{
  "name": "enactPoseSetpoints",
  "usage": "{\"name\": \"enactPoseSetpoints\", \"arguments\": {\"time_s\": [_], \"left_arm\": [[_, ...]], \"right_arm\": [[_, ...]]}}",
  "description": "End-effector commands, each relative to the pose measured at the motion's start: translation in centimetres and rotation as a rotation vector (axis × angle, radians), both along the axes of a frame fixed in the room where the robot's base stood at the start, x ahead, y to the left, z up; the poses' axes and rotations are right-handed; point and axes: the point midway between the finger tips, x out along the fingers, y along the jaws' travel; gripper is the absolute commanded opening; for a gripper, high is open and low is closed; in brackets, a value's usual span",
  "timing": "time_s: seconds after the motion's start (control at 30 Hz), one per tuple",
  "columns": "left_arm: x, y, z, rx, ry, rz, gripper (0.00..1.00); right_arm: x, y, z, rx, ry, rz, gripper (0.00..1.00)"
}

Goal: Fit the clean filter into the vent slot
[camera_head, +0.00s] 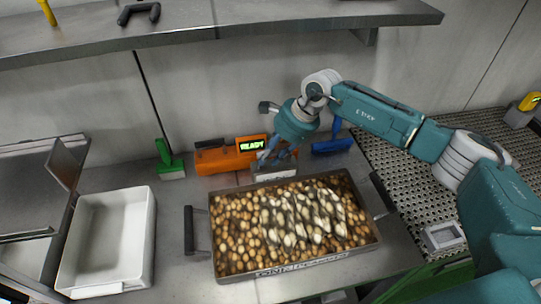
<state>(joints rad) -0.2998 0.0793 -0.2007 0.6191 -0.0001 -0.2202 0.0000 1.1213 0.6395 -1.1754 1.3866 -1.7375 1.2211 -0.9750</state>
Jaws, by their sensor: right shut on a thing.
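My right gripper (273,157) is at the back edge of the large tray, beside an orange unit (218,159) with a lit "READY" display. It points down and is shut on a small pale grey block (275,174), which I cannot surely identify as the clean filter. The fingers and arm partly hide the block and the orange unit. A small grey framed piece (443,237) lies at the right on the perforated surface; I cannot tell whether it is a filter. I cannot make out a vent slot. My left gripper is not in view.
The large tray (317,264) is full of brown and pale pieces and has a handle on each side. A white empty bin (109,237) stands left. A green brush (169,160) and a blue brush (333,144) stand by the wall. A shelf (270,22) runs above.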

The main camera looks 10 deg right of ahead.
Motion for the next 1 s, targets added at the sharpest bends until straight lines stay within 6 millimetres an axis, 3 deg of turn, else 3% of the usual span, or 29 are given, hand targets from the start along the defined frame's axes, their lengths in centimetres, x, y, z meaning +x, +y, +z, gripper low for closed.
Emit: {"name": "enactPoseSetpoints", "arguments": {"time_s": [0.37,0.4,0.5,0.83,1.0], "left_arm": [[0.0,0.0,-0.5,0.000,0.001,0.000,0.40],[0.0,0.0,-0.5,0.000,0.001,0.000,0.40],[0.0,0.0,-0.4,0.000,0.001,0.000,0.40],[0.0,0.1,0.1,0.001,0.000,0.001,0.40],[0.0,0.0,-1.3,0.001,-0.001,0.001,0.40]], "right_arm": [[0.1,0.0,-0.5,0.002,-0.005,0.002,0.00],[0.1,0.0,-0.6,0.001,-0.004,0.001,0.27],[0.1,0.0,-0.5,0.001,-0.004,0.001,0.43],[0.1,0.0,0.0,0.001,-0.004,0.001,0.43],[-0.2,-1.0,1.6,0.001,-0.008,0.000,0.43]]}}
